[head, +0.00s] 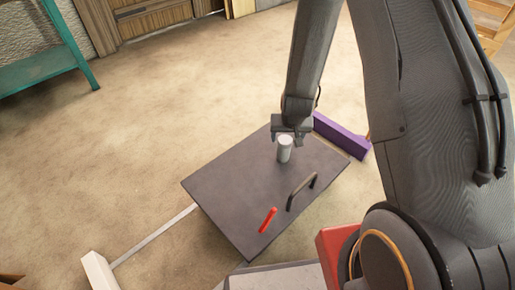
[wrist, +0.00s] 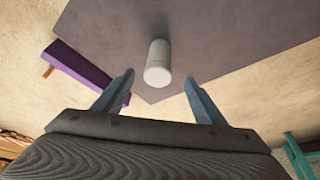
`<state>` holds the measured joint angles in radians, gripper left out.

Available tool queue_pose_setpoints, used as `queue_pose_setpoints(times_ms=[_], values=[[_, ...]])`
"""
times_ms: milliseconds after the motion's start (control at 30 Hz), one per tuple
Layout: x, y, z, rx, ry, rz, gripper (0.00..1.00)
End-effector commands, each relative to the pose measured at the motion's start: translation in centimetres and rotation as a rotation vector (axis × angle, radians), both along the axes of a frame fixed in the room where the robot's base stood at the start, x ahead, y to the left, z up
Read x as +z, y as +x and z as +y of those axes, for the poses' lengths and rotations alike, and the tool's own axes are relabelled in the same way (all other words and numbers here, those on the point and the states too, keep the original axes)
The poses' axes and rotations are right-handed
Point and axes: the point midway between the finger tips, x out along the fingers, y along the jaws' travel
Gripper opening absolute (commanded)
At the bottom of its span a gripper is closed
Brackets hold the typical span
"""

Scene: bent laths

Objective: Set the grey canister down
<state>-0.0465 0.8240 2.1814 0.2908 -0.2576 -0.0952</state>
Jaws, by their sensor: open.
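The grey canister (head: 284,149) stands upright on a dark grey board (head: 225,187) near its far edge. It also shows in the wrist view (wrist: 158,63), beyond and between the fingertips. My gripper (head: 291,135) is just behind the canister's top in the head view. In the wrist view my gripper (wrist: 158,78) has its two fingers spread wide, with a clear gap on each side of the canister and nothing held.
A red bar (head: 268,219) and a black handle-shaped piece (head: 301,191) are on the board's near part. A purple block (head: 342,136) lies along its right far edge. A teal bench (head: 45,65) stands far left. Floor to the left is mostly clear.

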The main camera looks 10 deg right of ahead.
Motion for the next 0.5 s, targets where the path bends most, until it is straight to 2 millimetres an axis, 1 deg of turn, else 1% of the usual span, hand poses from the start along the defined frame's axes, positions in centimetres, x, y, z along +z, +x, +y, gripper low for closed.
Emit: queue_pose_setpoints(times_ms=[67,133,167,233,267,300,367,400,467,500], values=[[1.0,-0.1,1.2,0.022,0.006,0.005,0.65],[2.7,-0.5,3.1,0.058,0.018,0.015,0.65],[3.6,-0.9,4.2,0.078,0.023,0.022,0.65],[6.1,-2.1,7.1,0.136,0.037,0.044,0.65],[7.3,-2.9,8.4,0.164,0.044,0.057,0.65],[8.8,-3.9,10.1,0.2,0.051,0.073,0.65],[11.0,-5.8,12.4,0.253,0.059,0.099,0.65],[12.4,-7.2,13.8,0.29,0.063,0.117,0.65],[14.5,-9.5,15.7,0.346,0.066,0.144,0.65],[15.8,-11.1,16.8,0.381,0.067,0.162,0.65]])
